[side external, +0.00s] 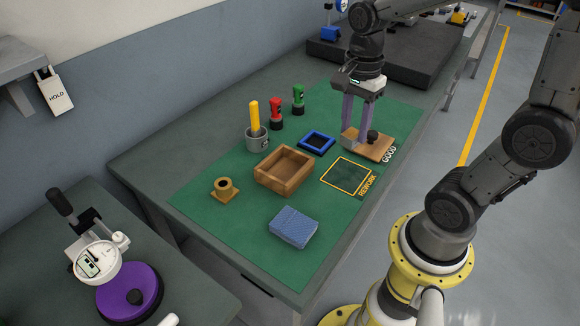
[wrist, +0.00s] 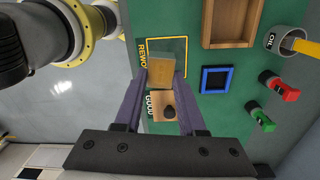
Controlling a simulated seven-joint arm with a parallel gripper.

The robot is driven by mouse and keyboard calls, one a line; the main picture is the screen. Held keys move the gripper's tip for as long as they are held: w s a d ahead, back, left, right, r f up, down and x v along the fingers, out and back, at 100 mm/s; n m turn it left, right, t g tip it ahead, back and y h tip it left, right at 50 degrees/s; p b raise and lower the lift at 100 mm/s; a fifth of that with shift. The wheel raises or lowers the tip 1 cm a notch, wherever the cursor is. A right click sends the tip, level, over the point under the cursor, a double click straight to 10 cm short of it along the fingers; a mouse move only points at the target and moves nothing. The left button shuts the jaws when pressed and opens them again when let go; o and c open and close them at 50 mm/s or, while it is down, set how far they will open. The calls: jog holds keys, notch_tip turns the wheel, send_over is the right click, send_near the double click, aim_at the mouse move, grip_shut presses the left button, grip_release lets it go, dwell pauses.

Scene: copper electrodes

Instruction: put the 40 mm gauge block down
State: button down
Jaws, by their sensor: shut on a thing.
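My gripper (side external: 355,138) is over the wooden board marked GOOD (side external: 381,151), at the far right of the green mat. In the wrist view my gripper (wrist: 161,79) has its two purple fingers shut on a tan, plain-faced block (wrist: 160,65), which I take to be the gauge block. In the side view the fingers largely hide the block. The GOOD board also shows in the wrist view (wrist: 185,98), with a dark round knob (wrist: 168,112) standing on it. I cannot tell whether the block touches the board.
The yellow REWORK outline (side external: 346,161) is empty beside the board.

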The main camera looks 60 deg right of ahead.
jog(key=a+n, duration=0.2)
jog(key=a, duration=0.3)
jog(key=w+f, duration=0.1)
jog(key=w, duration=0.2)
jog(key=w+f, duration=0.1)
jog(key=w, duration=0.2)
jog(key=w+f, duration=0.1)
jog(key=w, duration=0.2)
jog(key=shift+a+f, duration=0.1)
jog(key=shift+f, duration=0.2)
send_over(286, 172)
jog(key=f, duration=0.5)
jog(key=shift+s, duration=0.25)
jog(key=shift+w+f, duration=0.25)
jog(key=shift+f, duration=1.65)
jog(key=shift+f, duration=0.15)
jog(key=c, duration=0.8)
grip_release()
jog(key=shift+o, duration=0.2)
